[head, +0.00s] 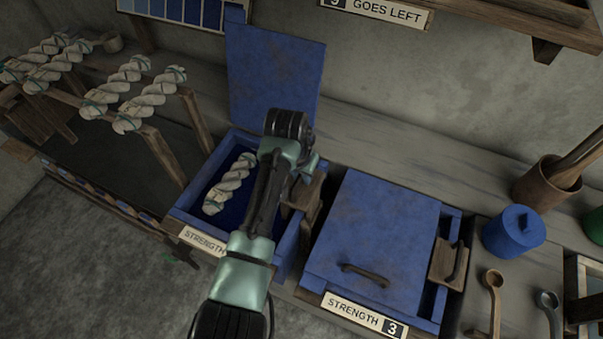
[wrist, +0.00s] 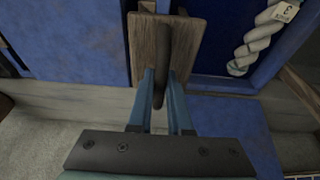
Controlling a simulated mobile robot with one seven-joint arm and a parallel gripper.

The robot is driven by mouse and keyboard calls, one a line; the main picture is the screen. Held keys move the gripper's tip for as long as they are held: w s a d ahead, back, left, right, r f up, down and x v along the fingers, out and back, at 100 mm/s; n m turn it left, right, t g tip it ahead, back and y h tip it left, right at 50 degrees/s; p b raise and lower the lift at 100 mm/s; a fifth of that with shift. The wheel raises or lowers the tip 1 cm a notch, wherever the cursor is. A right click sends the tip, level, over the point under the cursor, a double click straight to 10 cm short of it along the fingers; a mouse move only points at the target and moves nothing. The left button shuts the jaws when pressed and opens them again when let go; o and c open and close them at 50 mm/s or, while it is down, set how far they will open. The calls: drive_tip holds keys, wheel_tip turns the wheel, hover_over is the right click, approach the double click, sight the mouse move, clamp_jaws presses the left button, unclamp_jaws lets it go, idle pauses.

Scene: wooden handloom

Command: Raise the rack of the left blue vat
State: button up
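The left blue vat (head: 185,212) has its lid (head: 275,72) raised against the wall. A twisted white skein (head: 230,184) lies in it over dark blue liquid; it also shows at the upper right of the wrist view (wrist: 252,38). The rack's wooden handle piece (wrist: 142,45) is at the vat's right side, partly hidden by my arm in the head view (head: 312,200). My gripper (wrist: 162,82) has its two fingers on either side of the dark handle bar. The gaps are very narrow, and I cannot tell whether the fingers press on it.
The right blue vat (head: 372,230) stands beside it with its lid down and a similar wooden handle (head: 449,262). Several skeins (head: 128,82) hang on a wooden frame at left. A blue pot (head: 513,232), mortar (head: 545,185) and spoons (head: 492,285) are on the right.

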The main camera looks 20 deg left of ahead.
clamp_jaws()
drive_tip(key=shift+r, duration=0.1)
wheel_tip(320, 180, up, 8)
drive_tip(key=p, duration=0.8)
drive_tip(key=shift+w+r, duration=0.1)
drive_tip(key=shift+r, duration=0.1)
drive_tip(key=o, duration=0.7)
unclamp_jaws()
drive_tip(key=o, duration=0.8)
drive_tip(key=shift+f, duration=0.15)
